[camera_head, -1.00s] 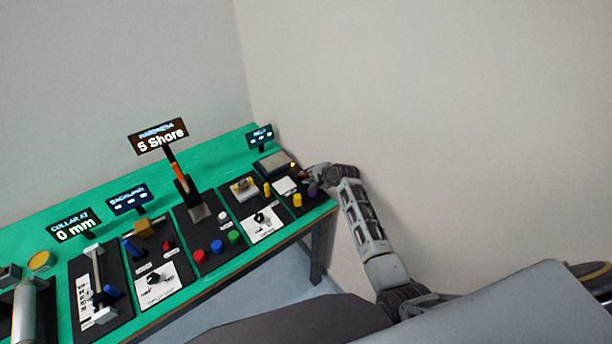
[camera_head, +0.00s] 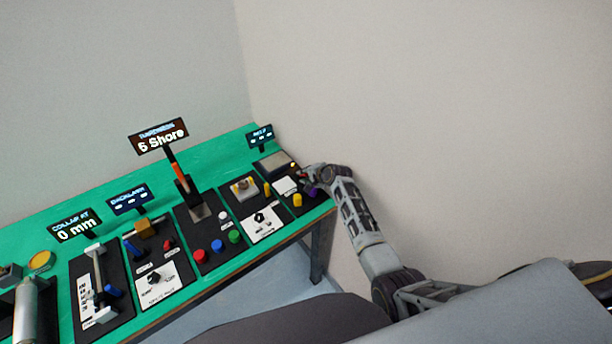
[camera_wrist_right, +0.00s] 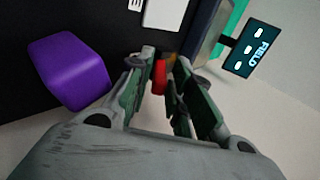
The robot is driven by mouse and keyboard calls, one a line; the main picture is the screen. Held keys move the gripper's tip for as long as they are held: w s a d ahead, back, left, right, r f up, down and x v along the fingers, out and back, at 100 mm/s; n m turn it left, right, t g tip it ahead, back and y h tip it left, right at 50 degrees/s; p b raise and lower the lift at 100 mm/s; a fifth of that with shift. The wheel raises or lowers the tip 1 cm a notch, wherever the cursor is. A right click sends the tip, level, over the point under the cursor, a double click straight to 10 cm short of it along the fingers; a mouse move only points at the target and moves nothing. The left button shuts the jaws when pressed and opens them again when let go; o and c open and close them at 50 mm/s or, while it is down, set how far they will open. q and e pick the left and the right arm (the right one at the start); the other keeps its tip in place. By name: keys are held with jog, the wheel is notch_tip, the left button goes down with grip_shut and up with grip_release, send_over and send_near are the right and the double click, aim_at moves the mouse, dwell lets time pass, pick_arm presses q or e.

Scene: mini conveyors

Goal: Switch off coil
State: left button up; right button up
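The station at the far right end of the green bench has a small display (camera_head: 260,136), which reads "FIELD" in the right wrist view (camera_wrist_right: 257,50). A purple knob (camera_wrist_right: 72,72) is left of my right gripper (camera_wrist_right: 163,62). A small red piece (camera_wrist_right: 160,77) shows between its fingertips; I cannot tell whether they touch it. The right gripper (camera_head: 306,178) is over the panel's right edge in the head view. My left gripper is not in view.
Other stations with knobs, buttons and levers stand along the green bench (camera_head: 105,187) to the left, including a tall one with a "6 Shore" sign (camera_head: 160,137). A plain wall is behind and right of my right arm.

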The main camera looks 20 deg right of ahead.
grip_shut()
